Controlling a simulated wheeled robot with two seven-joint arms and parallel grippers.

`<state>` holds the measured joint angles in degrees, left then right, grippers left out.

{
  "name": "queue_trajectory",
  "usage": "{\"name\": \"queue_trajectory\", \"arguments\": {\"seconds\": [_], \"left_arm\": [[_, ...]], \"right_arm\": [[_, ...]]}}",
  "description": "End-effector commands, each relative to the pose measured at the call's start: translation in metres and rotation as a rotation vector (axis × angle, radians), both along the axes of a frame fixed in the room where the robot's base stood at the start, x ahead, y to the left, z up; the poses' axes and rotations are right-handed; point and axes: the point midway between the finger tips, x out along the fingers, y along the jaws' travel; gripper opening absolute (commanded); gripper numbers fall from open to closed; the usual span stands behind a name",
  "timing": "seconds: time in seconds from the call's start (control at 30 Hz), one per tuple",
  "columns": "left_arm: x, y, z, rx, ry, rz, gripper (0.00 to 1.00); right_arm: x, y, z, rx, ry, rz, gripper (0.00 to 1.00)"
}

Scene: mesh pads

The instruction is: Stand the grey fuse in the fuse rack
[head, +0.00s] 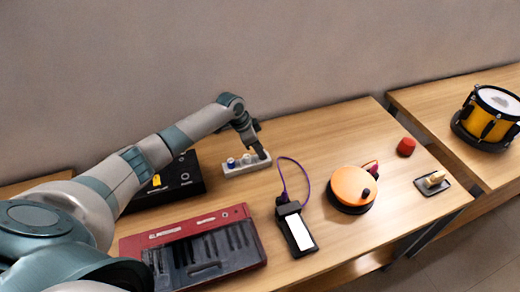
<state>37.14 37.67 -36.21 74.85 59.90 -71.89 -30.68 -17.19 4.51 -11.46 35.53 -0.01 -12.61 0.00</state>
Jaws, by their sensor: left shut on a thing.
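The fuse rack (247,168) is a small pale block near the back of the table. A blue-and-white fuse (231,162) stands at its left end, with a pale fuse (246,159) beside it. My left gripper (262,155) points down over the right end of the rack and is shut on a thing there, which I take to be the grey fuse. The fingers hide most of it, so I cannot tell how deep it sits in the rack. My right gripper is out of view.
A black box (180,182) lies left of the rack, under my arm. A red keyboard (205,245), a meter with a purple cable (298,230), an orange disc (352,187) and a red cylinder (406,147) stand around.

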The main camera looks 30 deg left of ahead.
Motion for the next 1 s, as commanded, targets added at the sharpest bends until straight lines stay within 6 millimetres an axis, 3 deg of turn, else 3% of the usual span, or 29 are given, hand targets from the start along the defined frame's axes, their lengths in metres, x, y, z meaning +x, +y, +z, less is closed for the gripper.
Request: {"name": "queue_trajectory", "arguments": {"seconds": [0.03,0.1,0.13,0.67,1.0], "left_arm": [[0.000,0.000,-0.001,0.000,0.000,0.000,0.23],[0.000,0.000,0.000,0.000,0.000,0.000,0.40],[0.000,0.000,0.000,0.000,0.000,0.000,0.42],[-0.002,0.003,0.009,-0.001,-0.002,0.000,0.42],[-0.016,0.019,0.058,0.002,-0.005,0.000,0.42]], "right_arm": [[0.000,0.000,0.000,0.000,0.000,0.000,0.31],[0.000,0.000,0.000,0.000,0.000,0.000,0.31],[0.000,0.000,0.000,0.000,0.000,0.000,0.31],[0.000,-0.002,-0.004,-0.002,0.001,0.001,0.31],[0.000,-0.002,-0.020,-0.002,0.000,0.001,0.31]]}}
